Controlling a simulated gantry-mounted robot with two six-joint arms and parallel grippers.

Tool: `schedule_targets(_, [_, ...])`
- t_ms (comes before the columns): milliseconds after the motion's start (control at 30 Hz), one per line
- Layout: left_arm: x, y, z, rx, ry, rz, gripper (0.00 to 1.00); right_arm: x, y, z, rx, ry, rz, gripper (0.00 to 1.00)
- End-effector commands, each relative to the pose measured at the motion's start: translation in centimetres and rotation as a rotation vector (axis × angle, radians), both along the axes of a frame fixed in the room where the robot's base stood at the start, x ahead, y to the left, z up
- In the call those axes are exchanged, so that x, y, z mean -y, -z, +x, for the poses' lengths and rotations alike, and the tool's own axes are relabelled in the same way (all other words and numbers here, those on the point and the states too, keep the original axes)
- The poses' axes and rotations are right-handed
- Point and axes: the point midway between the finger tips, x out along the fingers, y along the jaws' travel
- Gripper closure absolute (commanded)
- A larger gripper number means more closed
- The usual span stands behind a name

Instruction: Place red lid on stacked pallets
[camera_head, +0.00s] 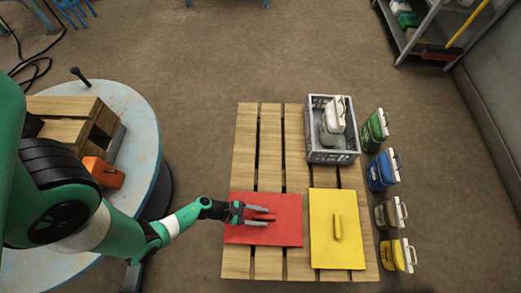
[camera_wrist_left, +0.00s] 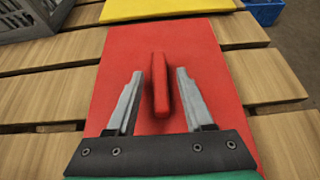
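The red lid (camera_head: 284,222) lies flat on the front left of the wooden pallet (camera_head: 243,160). Its raised red handle (camera_wrist_left: 160,84) runs lengthwise in the left wrist view. My left gripper (camera_head: 263,215) is over the lid, with its two fingers apart on either side of the handle. In the left wrist view the left gripper (camera_wrist_left: 157,90) shows gaps between both fingers and the handle. A yellow lid (camera_head: 350,229) with a handle lies to the right of the red one on the same pallet. My right gripper is not in view.
A grey crate (camera_head: 335,157) holding a white container (camera_head: 334,118) stands at the pallet's back right. Green, blue, tan and yellow containers (camera_head: 383,171) line the floor on the right. A round table (camera_head: 145,125) with wooden pieces and an orange item (camera_head: 104,172) stands left.

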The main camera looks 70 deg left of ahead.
Motion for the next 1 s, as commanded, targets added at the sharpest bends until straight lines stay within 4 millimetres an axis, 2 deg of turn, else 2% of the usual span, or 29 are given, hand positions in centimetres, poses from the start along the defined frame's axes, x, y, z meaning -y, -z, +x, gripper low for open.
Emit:
schedule_targets(367, [0.0, -0.4, -0.1, -0.001, -0.001, 0.0, 0.48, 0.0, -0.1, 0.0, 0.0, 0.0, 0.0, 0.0])
schedule_targets(600, [-1.1, -1.9, -2.1, -0.002, -0.011, -0.003, 0.48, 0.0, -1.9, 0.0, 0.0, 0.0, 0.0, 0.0])
schedule_targets(1000, [-2.6, -3.8, -5.4, -0.001, -0.01, 0.0, 0.48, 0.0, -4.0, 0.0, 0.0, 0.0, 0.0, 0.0])
